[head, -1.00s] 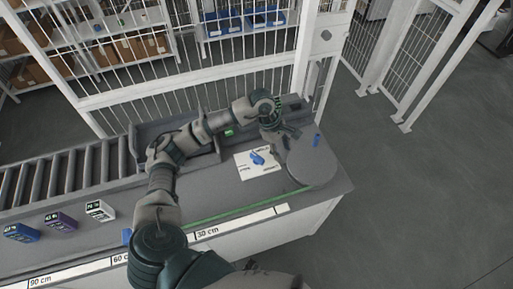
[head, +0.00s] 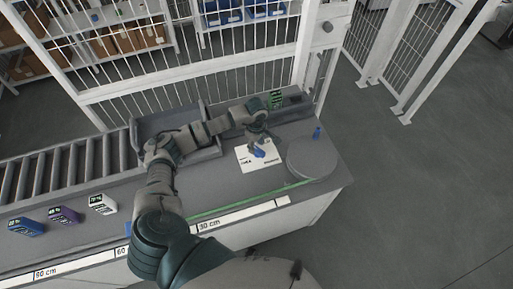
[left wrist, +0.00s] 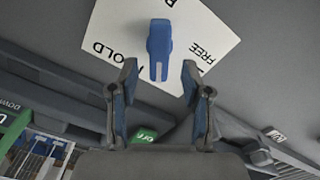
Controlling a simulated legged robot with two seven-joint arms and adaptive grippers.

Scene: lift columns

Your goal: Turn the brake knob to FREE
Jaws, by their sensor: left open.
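The blue brake knob (head: 259,151) stands on a white label plate (head: 245,158) on the grey counter. In the left wrist view the knob (left wrist: 159,48) lies ahead of and between the fingertips, with its length pointing toward my gripper. The plate (left wrist: 112,47) reads HOLD on the left and FREE on the right; the other lettering is cut off or covered. My left gripper (head: 258,142) is right at the knob in the head view. In the left wrist view its fingers (left wrist: 160,75) are open, one on each side of the knob's near end, with gaps visible. My right gripper is not in view.
A round grey disc (head: 313,160) lies right of the plate, with a small blue object (head: 317,132) behind it. A grey tray (head: 178,128) and roller conveyor (head: 70,172) are at left. Several small boxes (head: 62,215) stand at front left. A fence stands behind.

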